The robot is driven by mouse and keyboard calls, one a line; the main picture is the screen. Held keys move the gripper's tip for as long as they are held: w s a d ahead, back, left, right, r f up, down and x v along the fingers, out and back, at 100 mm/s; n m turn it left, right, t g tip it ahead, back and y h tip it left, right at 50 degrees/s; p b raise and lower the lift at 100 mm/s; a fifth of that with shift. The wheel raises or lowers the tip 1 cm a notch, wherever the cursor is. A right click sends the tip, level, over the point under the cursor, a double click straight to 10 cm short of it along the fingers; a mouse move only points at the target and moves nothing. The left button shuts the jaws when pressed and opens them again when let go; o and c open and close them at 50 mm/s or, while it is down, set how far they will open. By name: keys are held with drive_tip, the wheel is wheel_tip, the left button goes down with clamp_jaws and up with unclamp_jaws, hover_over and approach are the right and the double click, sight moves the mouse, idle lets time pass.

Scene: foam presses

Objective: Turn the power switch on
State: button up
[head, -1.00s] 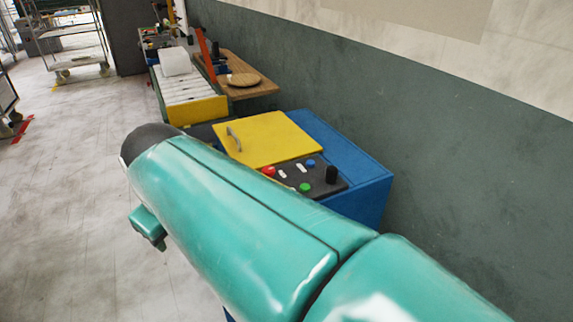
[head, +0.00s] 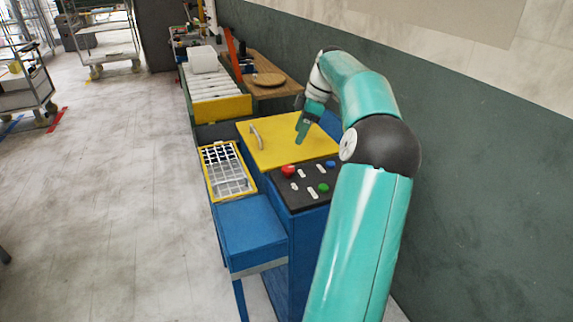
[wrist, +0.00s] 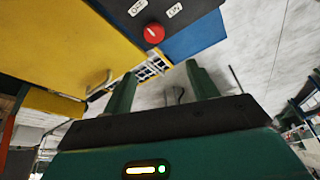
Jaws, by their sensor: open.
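A red knob (head: 288,171) sits on the black control panel (head: 291,203) of the blue machine. In the wrist view the red knob (wrist: 154,33) has white labels reading OFF and ON beside it and a small pale mark on its face. My gripper (head: 302,130) hangs over the yellow lid (head: 262,151), beyond the panel in the head view. In the wrist view my gripper (wrist: 157,78) has its two fingers apart with nothing between them, and the knob lies beyond the fingertips, not touching them.
A blue button (head: 330,164) and a green button (head: 323,187) share the panel. The lid carries a metal handle (head: 257,136). A yellow-rimmed grid tray (head: 207,186) and a blue box (head: 250,228) stand left of the machine. A dark green wall (head: 440,110) is at right; open floor at left.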

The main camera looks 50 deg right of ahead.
sight(288, 168)
drive_tip(key=x, duration=0.4)
drive_tip(key=d+x, duration=0.1)
drive_tip(key=x, duration=0.4)
drive_tip(key=s+x, duration=0.1)
drive_tip(key=x, duration=0.3)
drive_tip(key=shift+w+d+f, duration=0.1)
drive_tip(key=shift+d+f, duration=0.2)
drive_tip(key=shift+f, duration=0.2)
drive_tip(key=shift+c, duration=0.2)
drive_tip(key=c, duration=0.9)
